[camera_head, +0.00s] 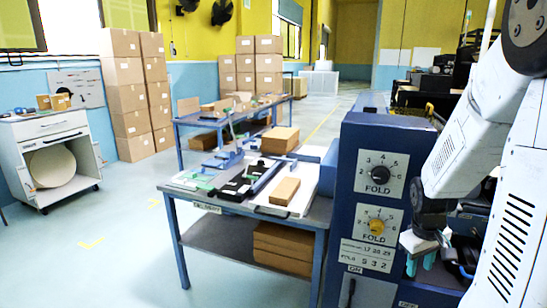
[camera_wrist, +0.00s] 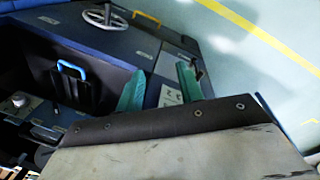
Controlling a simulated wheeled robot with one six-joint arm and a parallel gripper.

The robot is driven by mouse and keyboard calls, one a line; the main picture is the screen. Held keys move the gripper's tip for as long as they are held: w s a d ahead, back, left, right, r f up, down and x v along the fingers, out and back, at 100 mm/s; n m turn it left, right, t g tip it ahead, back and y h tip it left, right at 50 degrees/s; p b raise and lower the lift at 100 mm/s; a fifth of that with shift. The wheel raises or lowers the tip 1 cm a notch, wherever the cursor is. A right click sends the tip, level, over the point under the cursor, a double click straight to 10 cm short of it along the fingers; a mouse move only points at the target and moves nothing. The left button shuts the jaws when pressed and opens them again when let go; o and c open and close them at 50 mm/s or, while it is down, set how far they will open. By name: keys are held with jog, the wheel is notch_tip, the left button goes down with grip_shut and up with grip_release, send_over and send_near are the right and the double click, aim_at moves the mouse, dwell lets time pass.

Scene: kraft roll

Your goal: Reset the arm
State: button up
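My arm comes in at the right side of the head view, white with dark joints, and bends down beside the blue machine (camera_head: 360,150). My gripper (camera_head: 420,263) hangs at the end with its teal fingers pointing down, close to the right side of the machine's dial panel. In the wrist view the two teal fingers of my gripper (camera_wrist: 160,78) stand apart with nothing between them. They are over a dark blue machine top. A pale surface with a dark riveted edge fills the lower part of that view.
Left of the machine is a table (camera_head: 205,207) with a brown block (camera_head: 284,191) and tools. A white cabinet (camera_head: 50,165) and stacked cartons (camera_head: 128,95) stand farther left. The wrist view shows a handwheel (camera_wrist: 105,16) and blue handle (camera_wrist: 72,70). Floor is clear at front left.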

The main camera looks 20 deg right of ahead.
jog(key=s+a+r, duration=0.3)
jog(key=a+r, duration=0.2)
jog(key=a, duration=0.4)
jog(key=s+a+r+t+y, duration=0.1)
jog(key=s+a+r, duration=0.3)
jog(key=a, duration=0.5)
jog(key=s+a+r+n, duration=0.1)
jog(key=s+a+r, duration=0.2)
jog(key=a+r, duration=0.4)
jog(key=shift+s+a+r+y, duration=0.3)
jog(key=shift+a, duration=0.65)
